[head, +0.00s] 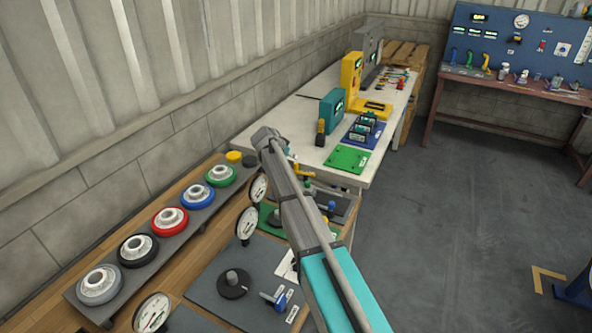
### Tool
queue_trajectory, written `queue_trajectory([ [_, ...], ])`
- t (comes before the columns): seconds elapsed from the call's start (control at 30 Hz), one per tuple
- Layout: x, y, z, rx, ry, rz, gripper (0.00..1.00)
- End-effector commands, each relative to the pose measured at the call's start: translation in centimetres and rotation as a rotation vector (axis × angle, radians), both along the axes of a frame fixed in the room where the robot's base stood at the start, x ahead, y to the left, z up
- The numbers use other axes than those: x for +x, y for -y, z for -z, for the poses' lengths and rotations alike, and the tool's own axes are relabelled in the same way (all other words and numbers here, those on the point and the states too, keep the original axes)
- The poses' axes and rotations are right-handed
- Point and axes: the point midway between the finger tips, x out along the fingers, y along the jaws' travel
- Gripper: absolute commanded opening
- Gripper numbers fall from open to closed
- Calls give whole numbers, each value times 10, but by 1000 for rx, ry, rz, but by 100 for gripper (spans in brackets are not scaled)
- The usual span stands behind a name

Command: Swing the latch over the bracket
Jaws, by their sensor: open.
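My arm reaches in the head view from the bottom right up to a grey joint near the bench's far end. My gripper itself does not show; it is hidden behind or beyond the arm. I cannot single out the latch or the bracket for sure. A small yellow lever-like part (303,171) shows just right of my arm, partly covered by it. A blue-handled part (275,298) sits on a dark grey plate (207,283) at the front, beside a black round knob (234,282). A green plate (268,223) is partly hidden behind my arm.
Wheel-like parts in several colours, such as the red one (170,221), line a dark rail along the wall. Dial gauges (247,222) stand nearby. Beyond is a white table (296,116) with teal and yellow devices and a green board (348,159). The floor (450,220) at right is mostly clear.

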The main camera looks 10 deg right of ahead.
Motion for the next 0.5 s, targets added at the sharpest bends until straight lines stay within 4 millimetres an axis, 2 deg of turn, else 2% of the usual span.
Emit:
queue_trajectory([
  [0.03,0,-1,11,0,0,-1,50],
  [0.13,0,-2,17,0,0,-3,50],
  [0.5,0,-4,20,0,0,-6,50],
])
